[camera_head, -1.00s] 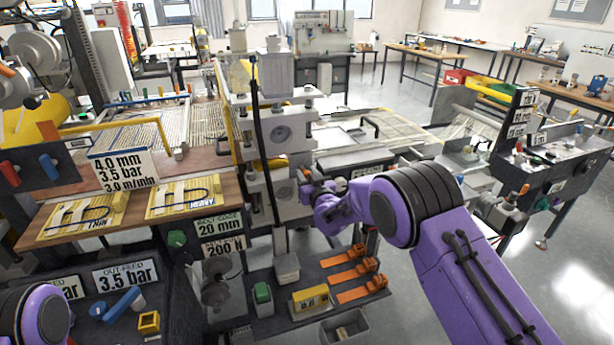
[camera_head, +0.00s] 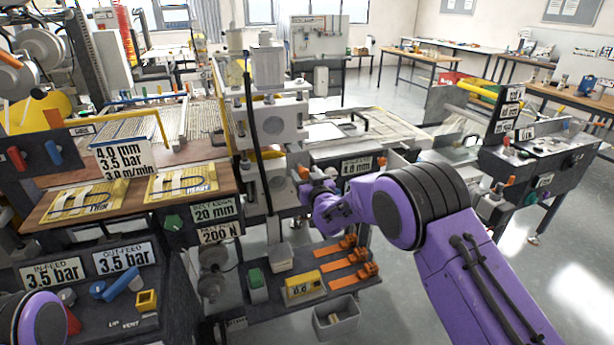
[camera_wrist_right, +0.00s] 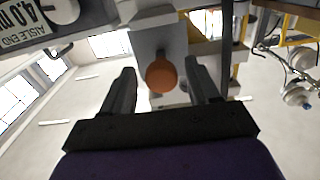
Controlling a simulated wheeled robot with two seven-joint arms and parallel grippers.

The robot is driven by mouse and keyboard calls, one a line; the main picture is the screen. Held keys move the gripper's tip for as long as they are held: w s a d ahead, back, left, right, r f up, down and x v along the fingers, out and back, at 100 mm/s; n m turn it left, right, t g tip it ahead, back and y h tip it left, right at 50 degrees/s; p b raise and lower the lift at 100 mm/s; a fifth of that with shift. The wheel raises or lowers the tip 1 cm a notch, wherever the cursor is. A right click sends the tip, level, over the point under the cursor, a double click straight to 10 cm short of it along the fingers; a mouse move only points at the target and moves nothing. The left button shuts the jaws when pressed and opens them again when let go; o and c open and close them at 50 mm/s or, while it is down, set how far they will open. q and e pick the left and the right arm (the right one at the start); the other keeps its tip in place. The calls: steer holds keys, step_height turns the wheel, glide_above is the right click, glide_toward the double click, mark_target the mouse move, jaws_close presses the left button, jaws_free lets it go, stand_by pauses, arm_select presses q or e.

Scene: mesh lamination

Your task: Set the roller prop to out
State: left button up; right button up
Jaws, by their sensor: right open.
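An orange round knob (camera_wrist_right: 161,75), which appears to be the roller prop's handle, sits on a grey block of the roller machine (camera_head: 262,130). In the head view the knob (camera_head: 303,173) is small, at the machine's right side. My right gripper (camera_wrist_right: 158,88) is open, with one dark finger on each side of the knob; I see gaps between fingers and knob. In the head view my right gripper (camera_head: 307,186) is partly hidden by its own wrist. Only a purple piece of my left arm shows at the lower left; its gripper is out of view.
A label reading 4.0 mm (camera_head: 357,165) is on the machine right of the knob. A lower shelf holds orange clamps (camera_head: 343,262), a green-topped block (camera_head: 257,283) and a yellow box (camera_head: 302,287). A grey bin (camera_head: 337,318) stands in front. Open floor lies to the right.

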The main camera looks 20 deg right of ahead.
steer(key=shift+a, duration=0.15)
steer(key=shift+s, duration=0.35)
steer(key=s+b, duration=0.3)
steer(key=s, duration=0.6)
steer(key=shift+s+d, duration=0.3)
steer(key=shift+s, duration=0.1)
